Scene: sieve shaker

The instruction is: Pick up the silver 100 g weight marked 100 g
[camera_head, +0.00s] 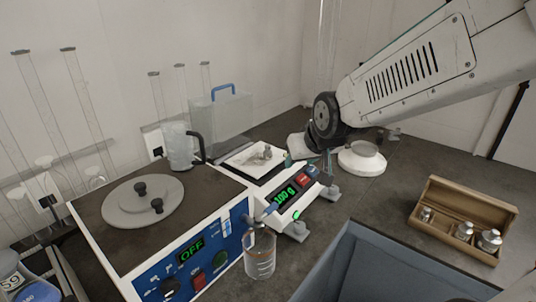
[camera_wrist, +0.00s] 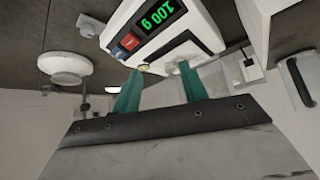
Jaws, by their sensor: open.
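A small silver weight (camera_head: 265,155) sits on the pale pan of the balance (camera_head: 252,163) in the head view. The balance display reads 100 g; no marking on the weight itself is legible. My gripper (camera_wrist: 157,70) is open, its two teal fingers apart and pointing at the balance in the wrist view. In the head view its end is just right of the pan, and the fingers are mostly hidden. In the wrist view, small pale shapes show near the fingertips, but I cannot tell whether either is the weight.
An open wooden box (camera_head: 455,245) with 3 silver weights stands at the right. A sieve shaker (camera_head: 125,245) reading OFF is at the left, with a beaker (camera_head: 259,255) in front. A clear container (camera_head: 220,115) stands behind the balance, a round white dish (camera_head: 362,165) right of it.

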